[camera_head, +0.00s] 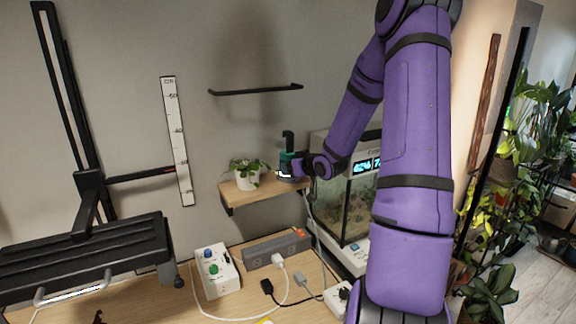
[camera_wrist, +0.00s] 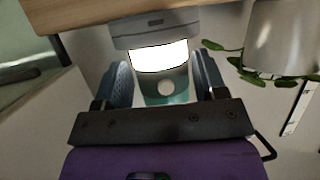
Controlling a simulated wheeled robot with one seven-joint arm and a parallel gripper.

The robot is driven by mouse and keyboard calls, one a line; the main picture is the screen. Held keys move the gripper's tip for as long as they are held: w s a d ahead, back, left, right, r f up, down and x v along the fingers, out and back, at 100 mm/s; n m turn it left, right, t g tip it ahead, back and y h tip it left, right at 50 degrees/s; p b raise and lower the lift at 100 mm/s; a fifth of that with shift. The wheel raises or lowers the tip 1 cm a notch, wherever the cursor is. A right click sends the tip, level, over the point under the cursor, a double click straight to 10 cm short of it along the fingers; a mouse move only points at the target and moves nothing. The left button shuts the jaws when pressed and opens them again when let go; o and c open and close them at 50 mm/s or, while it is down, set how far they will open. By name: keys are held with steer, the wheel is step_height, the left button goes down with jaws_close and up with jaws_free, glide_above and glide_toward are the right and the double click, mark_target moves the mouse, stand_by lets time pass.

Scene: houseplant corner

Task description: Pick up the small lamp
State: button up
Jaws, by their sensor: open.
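The small lamp (camera_wrist: 160,57) shows close up in the wrist view, upside down, with a grey base, a bright white lit band and a teal part with a round pale button. In the head view the lamp (camera_head: 287,158) stands at the right end of the small wooden wall shelf (camera_head: 234,200), its black handle sticking up. My gripper (camera_wrist: 163,76) is open, with one dark finger on each side of the lamp's body. I cannot tell whether either finger touches it. In the head view my purple wrist hides part of the lamp.
A potted plant (camera_head: 247,180) stands on the shelf just left of the lamp. A glass tank (camera_head: 345,205) is close on the right, behind my arm. A black rail (camera_head: 255,90) is on the wall above. Power strips and cables (camera_head: 280,250) lie on the desk below.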

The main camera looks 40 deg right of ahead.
steer(key=shift+w+d+f, duration=0.1)
steer(key=shift+w+f, duration=0.15)
steer(key=shift+w, duration=0.3)
steer(key=c, duration=0.7)
steer(key=shift+r, duration=0.15)
